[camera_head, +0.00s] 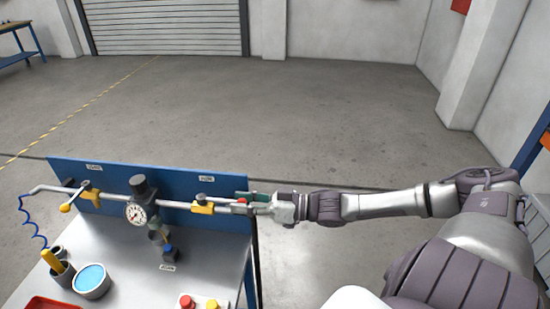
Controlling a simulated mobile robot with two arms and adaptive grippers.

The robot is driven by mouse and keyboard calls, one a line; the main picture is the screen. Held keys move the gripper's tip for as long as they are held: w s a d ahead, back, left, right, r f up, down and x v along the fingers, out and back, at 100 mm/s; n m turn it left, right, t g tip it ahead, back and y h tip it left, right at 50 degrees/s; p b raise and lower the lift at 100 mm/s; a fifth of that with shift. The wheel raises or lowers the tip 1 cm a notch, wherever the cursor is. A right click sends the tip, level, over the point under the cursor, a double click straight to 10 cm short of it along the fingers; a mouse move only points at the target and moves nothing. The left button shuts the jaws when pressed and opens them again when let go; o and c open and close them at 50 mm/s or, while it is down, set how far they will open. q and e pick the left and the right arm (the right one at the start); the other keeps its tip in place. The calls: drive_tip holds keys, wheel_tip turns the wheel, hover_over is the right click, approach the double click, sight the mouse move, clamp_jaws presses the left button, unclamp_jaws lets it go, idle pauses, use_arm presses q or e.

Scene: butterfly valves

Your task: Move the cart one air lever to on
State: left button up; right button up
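A metal cart with a blue back panel (175,177) stands at the lower left. A silver pipe runs along the panel. A yellow valve with a lever ending in a round yellow knob (65,207) is on the pipe's left part. A second yellow valve (203,207) is on the right part, and its lever cannot be made out. Contact and finger opening cannot be told. The labels are too small to read. My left gripper is out of view.
A pressure gauge (136,212) with a dark cylinder above it sits mid-pipe. A cup with blue contents (91,281), a red tray (52,303) and red and yellow buttons (187,301) are on the cart top. The floor beyond is clear to the shutter door (165,27).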

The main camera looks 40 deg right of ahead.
drive_tip(key=v, duration=1)
idle(0.6)
